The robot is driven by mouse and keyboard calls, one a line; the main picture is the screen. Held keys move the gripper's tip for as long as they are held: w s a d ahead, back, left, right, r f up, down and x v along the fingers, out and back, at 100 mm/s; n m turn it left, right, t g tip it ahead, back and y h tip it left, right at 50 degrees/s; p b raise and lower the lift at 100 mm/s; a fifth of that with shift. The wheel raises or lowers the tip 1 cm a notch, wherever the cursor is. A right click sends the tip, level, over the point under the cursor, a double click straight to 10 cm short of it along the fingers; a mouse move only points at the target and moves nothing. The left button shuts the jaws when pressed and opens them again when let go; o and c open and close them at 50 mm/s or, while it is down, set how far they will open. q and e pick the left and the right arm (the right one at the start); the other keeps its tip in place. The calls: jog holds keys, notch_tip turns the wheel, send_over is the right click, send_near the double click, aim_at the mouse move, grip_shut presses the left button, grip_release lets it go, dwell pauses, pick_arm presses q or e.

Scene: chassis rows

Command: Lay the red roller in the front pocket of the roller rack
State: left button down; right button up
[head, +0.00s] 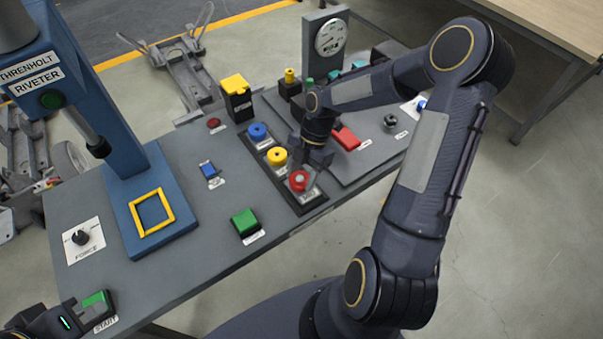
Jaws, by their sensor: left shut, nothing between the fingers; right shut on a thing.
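The roller rack (313,207) is a dark strip in the middle of the table. It holds a blue roller (257,133) in the rear, a yellow roller (277,156) in the middle, and the red roller (299,180) at its front pocket. My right gripper (308,181) reaches down from above and is shut on the red roller, partly covering it. I cannot tell whether the roller touches the pocket floor. My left gripper (64,321) is at the bottom left corner, shut and empty, beside the green start button (97,302); its edge is cut off.
The blue riveter (130,165) stands at the left with a yellow frame (151,212) on its base.

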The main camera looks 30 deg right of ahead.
jog(key=shift+f, duration=0.2)
dwell(0.5)
jog(key=shift+f+b, duration=0.65)
jog(key=shift+b, duration=0.05)
jog(key=o, duration=1.2)
jog(key=v, duration=0.8)
jog(key=shift+a, duration=0.1)
